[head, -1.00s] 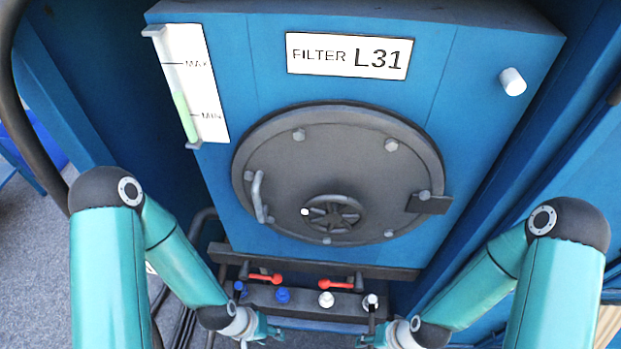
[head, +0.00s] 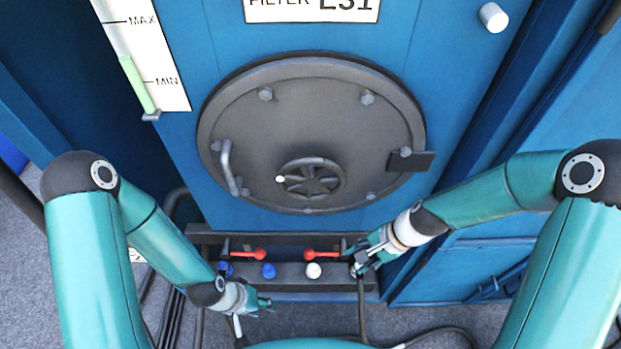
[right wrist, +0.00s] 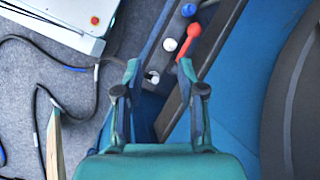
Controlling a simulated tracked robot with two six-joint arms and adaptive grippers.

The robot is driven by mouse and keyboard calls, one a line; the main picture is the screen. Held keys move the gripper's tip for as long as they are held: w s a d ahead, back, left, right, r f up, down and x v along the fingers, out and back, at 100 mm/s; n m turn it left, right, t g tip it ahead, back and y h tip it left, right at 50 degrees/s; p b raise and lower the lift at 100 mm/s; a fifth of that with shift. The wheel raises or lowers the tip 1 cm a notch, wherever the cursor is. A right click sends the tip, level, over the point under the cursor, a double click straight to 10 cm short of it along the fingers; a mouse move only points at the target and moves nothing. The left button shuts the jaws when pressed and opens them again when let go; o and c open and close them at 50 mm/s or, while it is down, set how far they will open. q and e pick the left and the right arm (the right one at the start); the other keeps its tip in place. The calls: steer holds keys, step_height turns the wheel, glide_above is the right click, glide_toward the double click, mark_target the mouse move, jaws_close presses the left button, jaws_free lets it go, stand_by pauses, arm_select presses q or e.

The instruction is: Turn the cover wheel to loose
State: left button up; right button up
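The cover wheel (head: 312,179) is a small dark spoked handwheel low on the round grey cover (head: 330,115). A white dot (head: 280,179) marks its left side. My right gripper (head: 362,262) is below and right of the wheel, at the right end of the valve bar. In the right wrist view its fingers (right wrist: 160,70) are spread, with a white knob (right wrist: 152,77) seen between them; contact cannot be told. My left gripper (head: 264,302) is below the bar, apart from the wheel; its finger opening is too small to judge.
The valve bar (head: 290,283) carries red levers (head: 247,254), blue knobs (head: 268,271) and a white knob (head: 313,270). The cover has a handle (head: 228,167) at left and a latch (head: 411,160) at right. Cables (right wrist: 38,100) lie on the floor. Space before the wheel is clear.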

steer(key=w+a+r+m+y+b, duration=0.25)
steer(key=w+r+m, duration=0.25)
steer(key=r, duration=0.6)
steer(key=m+t+y+b, duration=0.1)
steer(key=m+y, duration=0.1)
steer(key=y, duration=0.4)
glide_toward(309, 172)
steer(key=x, duration=0.3)
steer(key=shift+a+h, duration=0.25)
steer(key=shift+a, duration=0.4)
steer(key=x, duration=0.6)
steer(key=shift+w+a+f, duration=0.1)
steer(key=shift+a+f, duration=0.1)
jaws_close()
steer(key=shift+d+m, duration=0.25)
steer(key=shift+m, duration=0.05)
arm_select(q)
step_height(309, 172, down, 4)
steer(key=shift+f, duration=0.1)
arm_select(e)
steer(key=shift+a, duration=0.1)
